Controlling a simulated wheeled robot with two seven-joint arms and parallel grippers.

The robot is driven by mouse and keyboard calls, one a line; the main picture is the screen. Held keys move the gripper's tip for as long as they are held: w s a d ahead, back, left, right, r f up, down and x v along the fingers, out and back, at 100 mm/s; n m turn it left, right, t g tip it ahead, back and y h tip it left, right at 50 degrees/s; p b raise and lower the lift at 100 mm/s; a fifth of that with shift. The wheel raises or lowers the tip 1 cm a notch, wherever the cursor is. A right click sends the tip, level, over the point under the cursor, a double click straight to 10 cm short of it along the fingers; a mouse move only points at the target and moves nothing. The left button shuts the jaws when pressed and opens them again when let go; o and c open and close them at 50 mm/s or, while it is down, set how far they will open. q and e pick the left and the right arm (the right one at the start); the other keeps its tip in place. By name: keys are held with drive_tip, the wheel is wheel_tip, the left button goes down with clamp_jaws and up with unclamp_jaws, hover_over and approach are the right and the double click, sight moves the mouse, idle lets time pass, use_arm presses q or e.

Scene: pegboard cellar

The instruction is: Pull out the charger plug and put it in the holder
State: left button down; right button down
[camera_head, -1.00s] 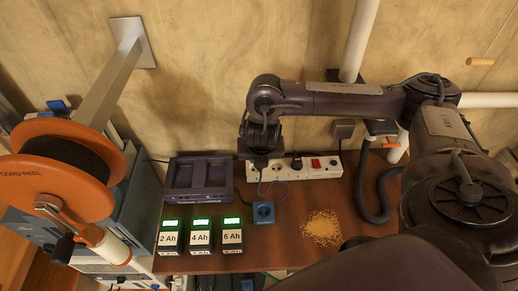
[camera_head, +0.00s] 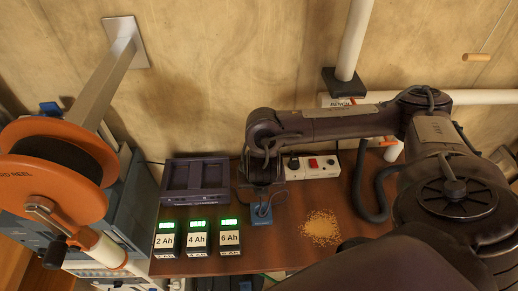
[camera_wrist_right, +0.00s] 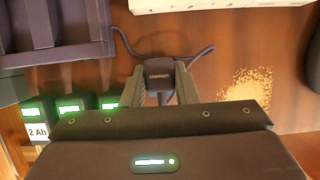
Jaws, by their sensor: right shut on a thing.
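My right gripper (camera_head: 262,187) is shut on the black charger plug (camera_wrist_right: 159,74), whose label reads CHARGER; its two fingers (camera_wrist_right: 159,88) show on either side of it in the right wrist view. The plug is out of the white power strip (camera_head: 318,167) and a grey cord runs from it. In the head view the gripper hangs just behind and over the small blue holder (camera_head: 261,214), hiding part of it. I cannot tell whether plug and holder touch. My left gripper is in no view.
The dark charger dock (camera_head: 195,181) stands left of the gripper. Several labelled batteries (camera_head: 197,240) with green displays stand at the front left. Sawdust (camera_head: 320,228) lies right of the holder. A dark hose (camera_head: 364,200) and an orange cord reel (camera_head: 58,160) flank the bench.

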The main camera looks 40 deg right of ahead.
drive_tip(key=shift+s+a+f, duration=0.3)
drive_tip(key=shift+s+f, duration=0.25)
drive_tip(key=shift+s, duration=0.05)
drive_tip(key=shift+s+a+f, duration=0.3)
drive_tip(key=shift+s+f, duration=0.2)
drive_tip(key=shift+s, duration=0.1)
drive_tip(key=shift+f+b, duration=0.1)
drive_tip(key=shift+b, duration=0.2)
drive_tip(key=shift+f+b, duration=1.25)
drive_tip(key=shift+f, duration=0.2)
drive_tip(key=shift+p, duration=0.35)
drive_tip(key=shift+s+f+b, duration=0.1)
drive_tip(key=shift+f+b, duration=1.7)
drive_tip(key=shift+f, duration=0.5)
idle(2.4)
